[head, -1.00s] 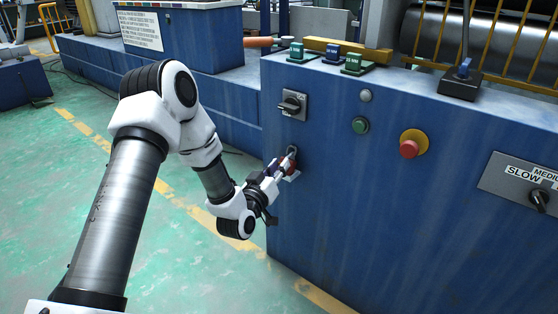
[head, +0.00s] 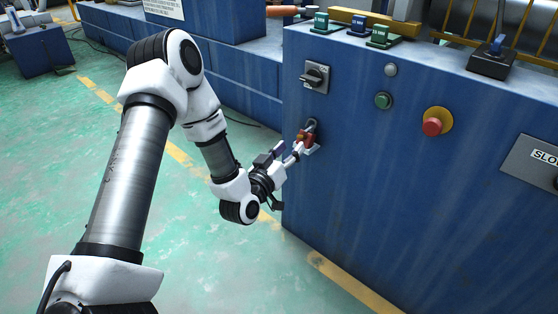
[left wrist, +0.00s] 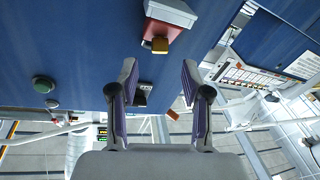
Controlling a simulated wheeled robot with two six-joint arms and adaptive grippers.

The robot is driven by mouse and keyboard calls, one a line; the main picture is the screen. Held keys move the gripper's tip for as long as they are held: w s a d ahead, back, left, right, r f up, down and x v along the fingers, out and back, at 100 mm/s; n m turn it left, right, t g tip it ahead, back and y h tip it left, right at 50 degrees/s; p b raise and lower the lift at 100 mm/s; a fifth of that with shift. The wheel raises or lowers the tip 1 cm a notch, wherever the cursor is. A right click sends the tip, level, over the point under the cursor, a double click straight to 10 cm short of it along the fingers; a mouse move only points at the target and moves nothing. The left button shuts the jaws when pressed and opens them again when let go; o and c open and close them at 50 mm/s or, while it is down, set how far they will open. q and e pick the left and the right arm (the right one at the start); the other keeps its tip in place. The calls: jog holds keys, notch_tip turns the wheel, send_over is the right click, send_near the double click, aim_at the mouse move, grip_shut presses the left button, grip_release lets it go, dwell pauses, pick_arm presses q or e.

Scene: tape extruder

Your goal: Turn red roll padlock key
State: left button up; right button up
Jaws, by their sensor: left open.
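The red padlock (head: 309,141) hangs on a hasp on the left part of the blue machine's front, below a rotary switch. In the left wrist view the red padlock (left wrist: 158,28) is at the top, with a small brass-orange piece (left wrist: 160,45), apparently its key, sticking out towards me. My left gripper (head: 287,152) is open in front of the padlock. In the left wrist view the left gripper (left wrist: 158,72) has its two fingers spread, with nothing between the tips; the key lies beyond them. My right gripper is not in view.
The rotary switch (head: 315,77), a green button (head: 383,101) and a red emergency knob (head: 433,126) are on the same panel (head: 400,200). Several small coloured switches stand on the machine's top edge.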

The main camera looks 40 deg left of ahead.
pick_arm(q)
jog(key=s, duration=0.7)
jog(key=shift+d+f, duration=0.25)
jog(key=shift+d, duration=0.15)
jog(key=shift+s, duration=0.1)
